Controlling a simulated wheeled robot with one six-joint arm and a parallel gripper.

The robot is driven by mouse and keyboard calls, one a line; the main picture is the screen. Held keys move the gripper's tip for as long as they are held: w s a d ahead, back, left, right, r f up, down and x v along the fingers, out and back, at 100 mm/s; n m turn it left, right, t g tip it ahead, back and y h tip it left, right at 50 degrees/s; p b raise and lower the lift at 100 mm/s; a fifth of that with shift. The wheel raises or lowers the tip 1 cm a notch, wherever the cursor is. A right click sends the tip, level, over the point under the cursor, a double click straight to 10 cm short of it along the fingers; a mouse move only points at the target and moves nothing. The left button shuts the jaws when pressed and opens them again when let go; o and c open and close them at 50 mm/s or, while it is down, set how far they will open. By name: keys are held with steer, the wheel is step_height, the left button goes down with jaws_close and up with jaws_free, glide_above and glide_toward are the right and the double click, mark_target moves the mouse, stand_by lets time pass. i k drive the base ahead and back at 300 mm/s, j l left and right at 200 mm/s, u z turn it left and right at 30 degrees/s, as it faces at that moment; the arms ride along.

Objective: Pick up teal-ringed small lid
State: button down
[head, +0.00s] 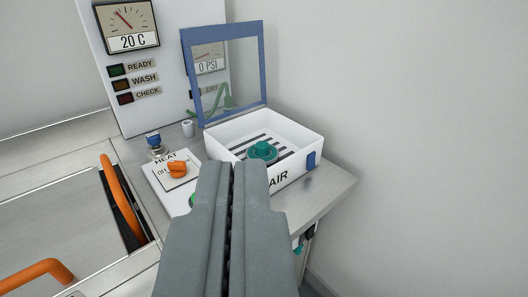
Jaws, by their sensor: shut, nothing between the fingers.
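A teal round piece with a raised knob (263,151), which looks like the teal-ringed small lid, sits inside the white box (305,172) marked AIR. Dark slots show in the box floor around it. The box's blue-framed clear cover (262,70) stands open at the back. My gripper (232,168) is shut and empty. In the picture its tips lie just below and left of the teal piece, in front of the box. The gripper hides part of the box's front wall.
A panel with gauges (128,25) and status lights stands behind. An orange HEAT knob (177,169) and a blue-topped part (153,139) are left of the box. Orange handles (122,200) stand further left. The counter's right edge (335,192) is near the wall.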

mark_target(262, 150)
steer(key=k+j+u, duration=0.1)
steer(key=u, duration=2.1)
steer(key=z, duration=2.3)
steer(key=i+z, duration=0.4)
steer(key=i, duration=0.35)
